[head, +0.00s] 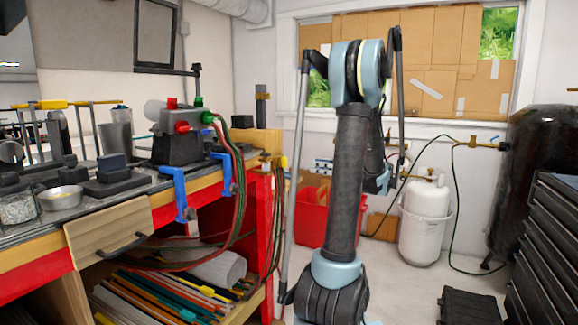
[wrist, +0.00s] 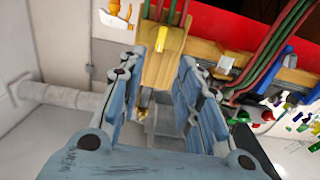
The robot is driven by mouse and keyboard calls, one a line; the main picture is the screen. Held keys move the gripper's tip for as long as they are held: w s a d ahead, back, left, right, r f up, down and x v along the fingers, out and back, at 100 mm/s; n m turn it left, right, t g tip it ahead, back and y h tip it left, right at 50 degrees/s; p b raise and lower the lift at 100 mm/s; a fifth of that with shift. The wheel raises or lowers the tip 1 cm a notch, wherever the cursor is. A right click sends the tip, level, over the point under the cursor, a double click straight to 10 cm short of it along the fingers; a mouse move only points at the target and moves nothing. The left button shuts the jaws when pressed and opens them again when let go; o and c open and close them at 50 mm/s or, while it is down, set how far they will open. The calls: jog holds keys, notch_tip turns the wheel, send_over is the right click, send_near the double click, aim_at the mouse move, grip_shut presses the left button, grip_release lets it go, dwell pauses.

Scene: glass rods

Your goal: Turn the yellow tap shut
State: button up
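The yellow tap (head: 283,161) is a small yellow piece at the right end of the workbench, beside the hoses. In the wrist view the tap (wrist: 161,38) shows as a yellow piece against a wooden block (wrist: 165,65), beyond my fingertips. My gripper (wrist: 156,68) is open and empty, its two blue-grey fingers spread to either side of the block in the picture. The tap looks apart from both fingers. Whether it stands open or shut is too small to tell. In the head view my arm hides most of my gripper.
Blue clamps (head: 178,190) grip the bench edge (head: 110,215). A red bin (head: 313,228) and a white gas cylinder (head: 425,220) stand behind my arm. Some floor at the right is clear.

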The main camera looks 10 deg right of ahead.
aim_at(284, 162)
jog(key=x, duration=1.3)
jog(key=shift+a, duration=0.25)
jog(key=shift+w, duration=0.15)
jog(key=shift+c, duration=0.3)
grip_shut()
